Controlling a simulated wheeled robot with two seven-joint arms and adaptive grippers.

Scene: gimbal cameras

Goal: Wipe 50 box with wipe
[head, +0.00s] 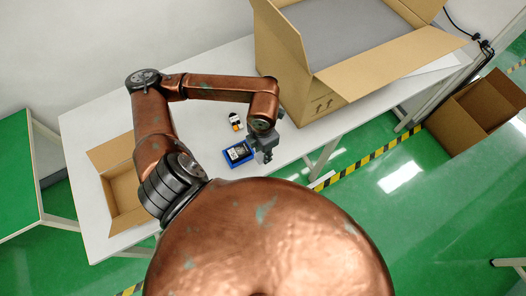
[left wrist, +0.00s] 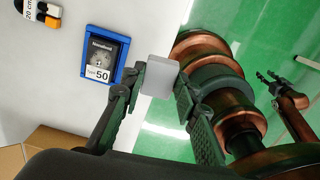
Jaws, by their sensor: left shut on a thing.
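The 50 box (head: 238,153) is a blue-framed box with a dark face on the white table, near its front edge. In the left wrist view the box (left wrist: 104,60) shows a white label reading 50. My left gripper (head: 265,148) is just right of the box in the head view. In the left wrist view its fingers (left wrist: 160,88) are shut on a pale grey block, the wipe (left wrist: 160,75). The wipe is apart from the box in that view. My right gripper (left wrist: 268,80) shows small at the right of the left wrist view, its fingers apart and empty.
A white, orange and black item (head: 236,122) marked 20 cm lies behind the box. A large open carton (head: 345,75) stands at the table's right. A smaller open carton (head: 123,190) is at the left.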

